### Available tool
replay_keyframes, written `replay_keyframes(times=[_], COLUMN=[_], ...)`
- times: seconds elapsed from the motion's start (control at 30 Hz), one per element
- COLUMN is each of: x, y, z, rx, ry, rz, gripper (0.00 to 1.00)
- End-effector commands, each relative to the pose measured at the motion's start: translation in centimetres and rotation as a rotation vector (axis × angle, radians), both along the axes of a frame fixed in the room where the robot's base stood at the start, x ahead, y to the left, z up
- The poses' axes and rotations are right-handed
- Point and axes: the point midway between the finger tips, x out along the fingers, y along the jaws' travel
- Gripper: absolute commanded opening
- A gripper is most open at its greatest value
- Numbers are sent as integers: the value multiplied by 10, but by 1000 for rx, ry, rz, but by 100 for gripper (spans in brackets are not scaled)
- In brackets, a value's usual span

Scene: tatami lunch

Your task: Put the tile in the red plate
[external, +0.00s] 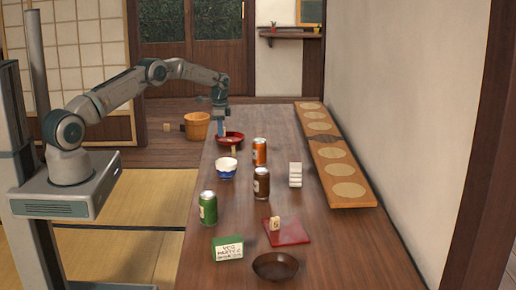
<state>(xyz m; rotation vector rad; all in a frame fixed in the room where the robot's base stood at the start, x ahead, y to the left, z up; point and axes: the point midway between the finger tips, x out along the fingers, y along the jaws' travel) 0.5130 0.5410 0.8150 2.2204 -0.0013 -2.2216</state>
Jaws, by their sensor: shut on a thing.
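The red plate (239,136) is round and stands on the far left part of the table. My gripper (221,130) is over the plate's left side, pointing down. It is shut on a small pale thing that looks bluish; it is too small to identify surely. A small cream tile-like block (234,150) stands at the plate's near edge; whether it touches the plate is unclear. Another cream tile (275,223) with a dark mark stands on a flat red square (295,238) nearer the camera.
On the table (345,255) are an orange can (259,151), a brown can (261,183), a green can (208,208), a blue-white bowl (227,168), a white stacked block (295,174), a green-white box (228,248) and a dark bowl (276,266). A long board (355,200) lies along the right.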

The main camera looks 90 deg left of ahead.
Motion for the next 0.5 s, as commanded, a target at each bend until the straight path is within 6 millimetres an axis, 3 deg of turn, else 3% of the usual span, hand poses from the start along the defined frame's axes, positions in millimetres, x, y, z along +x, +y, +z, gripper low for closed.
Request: replay_keyframes(times=[0.5], x=[0], y=[0], z=[-14], rx=[1], ry=[-1], rz=[0], gripper=[0])
